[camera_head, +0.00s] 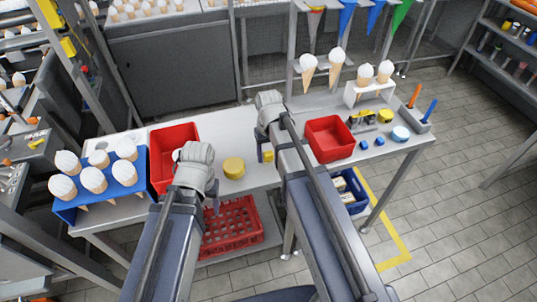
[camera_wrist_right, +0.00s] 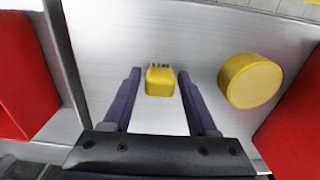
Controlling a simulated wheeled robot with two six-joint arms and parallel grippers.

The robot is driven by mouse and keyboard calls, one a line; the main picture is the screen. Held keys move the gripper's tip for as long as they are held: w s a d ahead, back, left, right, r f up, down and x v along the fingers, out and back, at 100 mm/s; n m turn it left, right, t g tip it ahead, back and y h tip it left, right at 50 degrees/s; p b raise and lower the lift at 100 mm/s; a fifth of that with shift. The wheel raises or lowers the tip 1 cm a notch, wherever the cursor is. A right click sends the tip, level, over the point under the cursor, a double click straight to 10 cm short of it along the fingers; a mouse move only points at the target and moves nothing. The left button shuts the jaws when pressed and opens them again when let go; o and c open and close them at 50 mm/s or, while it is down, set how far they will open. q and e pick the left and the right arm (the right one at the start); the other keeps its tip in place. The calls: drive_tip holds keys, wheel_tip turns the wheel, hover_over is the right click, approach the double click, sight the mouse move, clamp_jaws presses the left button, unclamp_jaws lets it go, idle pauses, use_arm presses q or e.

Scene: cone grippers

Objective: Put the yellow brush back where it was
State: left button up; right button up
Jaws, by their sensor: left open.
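A small yellow block with dark bristle-like tips, which looks like the yellow brush (camera_wrist_right: 159,80), lies on the grey worktop in the right wrist view. In the head view it shows partly (camera_head: 268,156), beside my right gripper (camera_head: 265,152). My right gripper (camera_wrist_right: 157,95) is open, its purple fingers on either side of the brush with gaps between; I cannot tell its height above the top. My left gripper (camera_head: 211,193) is open near the front edge of the table, right of the left red bin; its fingers are mostly hidden by the wrist.
A round yellow piece (camera_head: 234,168) stands near the brush. Red bins (camera_head: 172,134) (camera_head: 330,139) stand on both sides. A blue cone rack (camera_head: 125,187) is at the left. Small blue cubes (camera_head: 364,145), a yellow-and-black item (camera_head: 361,119) and a handle holder (camera_head: 417,118) are at the right.

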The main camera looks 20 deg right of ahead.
sight(269, 153)
drive_tip(key=shift+o, duration=0.8)
drive_tip(key=shift+r, duration=0.1)
wheel_tip(269, 153, up, 12)
drive_tip(key=p, duration=1.3)
drive_tip(key=s+a+n+h, duration=0.1)
drive_tip(key=s+a+n, duration=0.2)
drive_tip(key=s+a, duration=0.7)
drive_tip(key=s, duration=0.4)
drive_tip(key=shift+s+a+r+b, duration=0.15)
drive_tip(key=shift+a+b, duration=0.1)
drive_tip(key=shift+b, duration=0.1)
